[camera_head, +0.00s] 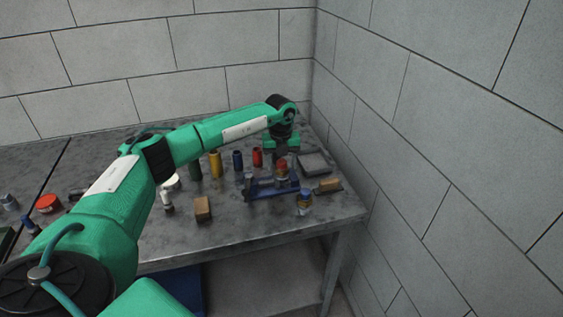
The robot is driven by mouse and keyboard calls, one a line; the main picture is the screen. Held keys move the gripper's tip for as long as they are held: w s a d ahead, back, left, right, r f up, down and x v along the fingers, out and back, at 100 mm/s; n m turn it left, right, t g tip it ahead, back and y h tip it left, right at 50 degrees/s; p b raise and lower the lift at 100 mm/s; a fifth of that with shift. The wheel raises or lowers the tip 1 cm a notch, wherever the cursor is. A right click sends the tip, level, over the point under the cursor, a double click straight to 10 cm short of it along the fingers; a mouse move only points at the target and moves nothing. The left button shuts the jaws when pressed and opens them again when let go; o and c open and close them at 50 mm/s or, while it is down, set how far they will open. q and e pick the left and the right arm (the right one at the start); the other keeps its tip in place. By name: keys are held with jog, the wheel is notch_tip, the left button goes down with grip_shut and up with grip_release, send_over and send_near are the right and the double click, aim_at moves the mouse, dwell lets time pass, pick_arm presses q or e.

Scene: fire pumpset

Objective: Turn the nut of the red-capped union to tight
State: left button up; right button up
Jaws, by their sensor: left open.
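The red-capped union (282,166) stands upright in a blue fixture (262,190) near the right end of the grey workbench. Its brassy nut is small and partly hard to make out under the red cap. My left gripper (281,152) points down just behind and above the red cap in the picture. It is open, with its green jaw parts spread to both sides. I cannot tell whether it touches the union. My right gripper is not in view.
A blue-capped fitting (304,202) stands near the front edge, beside a wood-handled brush (328,186). A dark flat tray (313,164) lies behind. Red (257,157), blue (238,160) and yellow (215,164) cylinders stand left. A tan block (203,209) sits in front. Walls close off the back and right.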

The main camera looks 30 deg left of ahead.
pick_arm(q)
jog(key=shift+f, duration=0.1)
jog(key=c, duration=1)
